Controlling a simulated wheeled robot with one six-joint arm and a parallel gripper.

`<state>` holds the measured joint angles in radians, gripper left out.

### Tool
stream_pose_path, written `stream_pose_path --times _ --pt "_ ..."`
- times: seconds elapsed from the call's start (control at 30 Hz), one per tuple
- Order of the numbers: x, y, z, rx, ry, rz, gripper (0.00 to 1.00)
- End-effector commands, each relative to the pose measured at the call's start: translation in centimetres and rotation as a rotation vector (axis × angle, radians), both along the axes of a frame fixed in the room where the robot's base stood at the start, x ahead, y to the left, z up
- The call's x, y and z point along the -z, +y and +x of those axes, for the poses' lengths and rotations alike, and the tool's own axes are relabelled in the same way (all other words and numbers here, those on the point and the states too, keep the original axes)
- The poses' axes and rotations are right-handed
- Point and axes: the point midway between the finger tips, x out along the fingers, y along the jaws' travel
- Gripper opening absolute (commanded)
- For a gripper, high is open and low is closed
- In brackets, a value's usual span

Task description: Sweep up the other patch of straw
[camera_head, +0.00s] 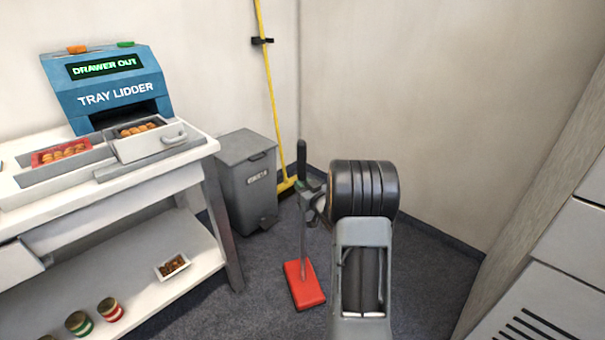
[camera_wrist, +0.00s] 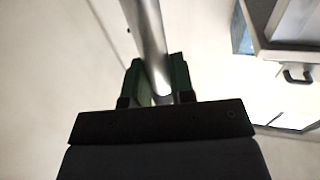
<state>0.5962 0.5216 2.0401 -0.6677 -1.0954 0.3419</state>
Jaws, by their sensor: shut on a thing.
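A sweeper with a flat red head (camera_head: 305,285), a thin grey shaft and a black grip stands nearly upright. Its red head appears to rest on the dark carpet. My gripper (camera_head: 312,188) is shut on the sweeper's shaft, below the black grip. In the wrist view the grey shaft (camera_wrist: 148,35) runs between the green jaws of my gripper (camera_wrist: 158,82). No straw shows in either view. My arm hides part of the floor behind and to the right of the sweeper.
A grey bin (camera_head: 247,185) stands left of the sweeper. A yellow long-handled tool (camera_head: 272,100) leans in the corner. The white bench (camera_head: 165,175) with the blue tray lidder (camera_head: 105,95) is at left. Grey cabinets (camera_head: 560,270) stand at right. Carpet (camera_head: 440,275) is clear between.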

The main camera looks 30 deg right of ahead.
Motion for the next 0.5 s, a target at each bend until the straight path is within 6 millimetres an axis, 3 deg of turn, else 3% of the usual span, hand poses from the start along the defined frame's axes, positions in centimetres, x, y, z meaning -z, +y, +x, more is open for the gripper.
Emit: stream_pose_path --times 0.03,0.2,0.5 --pt "-1.1 0.0 0.1 -0.001 -0.006 -0.001 0.0" --pt "-2.6 0.2 0.1 -0.004 -0.006 -0.001 0.0" --pt "-3.0 0.3 0.2 -0.006 -0.006 0.0 0.0"
